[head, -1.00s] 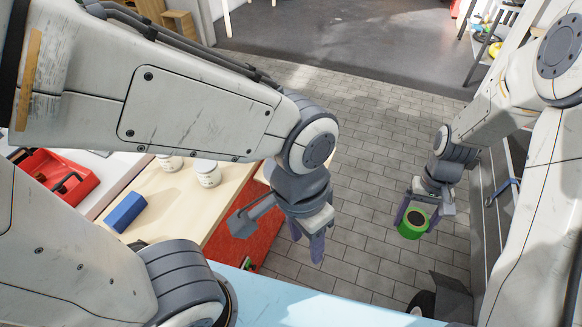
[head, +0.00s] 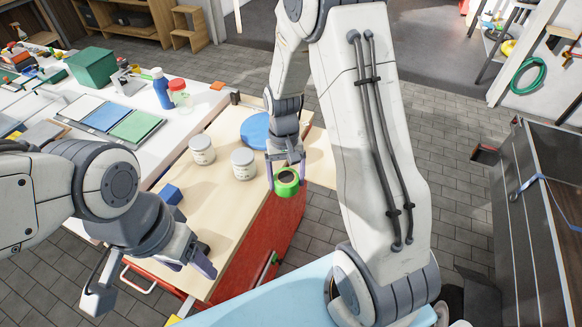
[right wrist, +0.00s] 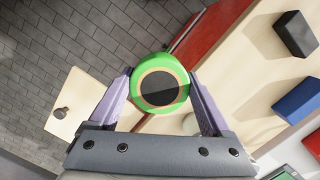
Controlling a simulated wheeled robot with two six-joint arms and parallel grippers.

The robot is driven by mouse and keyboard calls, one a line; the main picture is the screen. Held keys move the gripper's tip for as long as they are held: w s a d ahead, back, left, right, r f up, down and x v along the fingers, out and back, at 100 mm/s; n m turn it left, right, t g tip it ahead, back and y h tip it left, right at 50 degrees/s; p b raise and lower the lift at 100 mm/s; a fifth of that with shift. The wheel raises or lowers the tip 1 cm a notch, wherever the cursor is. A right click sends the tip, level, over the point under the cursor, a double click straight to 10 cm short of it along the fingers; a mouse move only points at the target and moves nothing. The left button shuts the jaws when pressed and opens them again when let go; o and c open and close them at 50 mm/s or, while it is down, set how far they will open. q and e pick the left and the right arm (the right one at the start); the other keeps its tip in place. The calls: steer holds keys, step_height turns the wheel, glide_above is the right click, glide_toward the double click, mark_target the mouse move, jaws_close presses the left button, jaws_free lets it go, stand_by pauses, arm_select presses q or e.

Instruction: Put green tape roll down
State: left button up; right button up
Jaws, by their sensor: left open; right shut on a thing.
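The green tape roll (head: 286,183) is a short ring with a dark centre. My right gripper (head: 286,178) is shut on it and holds it near the right edge of the wooden workbench top (head: 225,205). In the right wrist view the tape roll (right wrist: 161,84) sits between the two purple fingertips (right wrist: 161,90), with floor and a red cabinet side behind it. I cannot tell its exact height above the bench. My left gripper (head: 200,262) is open and empty at the near left of the bench.
Two white jars (head: 202,150) (head: 243,164) stand on the bench, with a blue disc (head: 257,130) behind them. A blue block (head: 171,194) lies at the left edge. A white table (head: 75,90) with bottles and trays adjoins. The bench's middle and front are mostly clear.

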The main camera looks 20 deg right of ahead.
steer(key=w+d+f+m+t+y+b, duration=0.15)
steer(key=d+m+b, duration=0.25)
steer(key=d+m, duration=0.5)
steer(key=m+t+b, duration=0.2)
steer(key=m+b, duration=0.1)
steer(key=m, duration=1.3)
glide_toward(311, 165)
steer(key=shift+w+a+f+h, duration=0.4)
steer(key=shift+a+f, duration=0.2)
steer(key=shift+f, duration=2.2)
steer(key=shift+f, duration=0.1)
steer(key=o, duration=1.2)
steer(key=shift+o, duration=0.2)
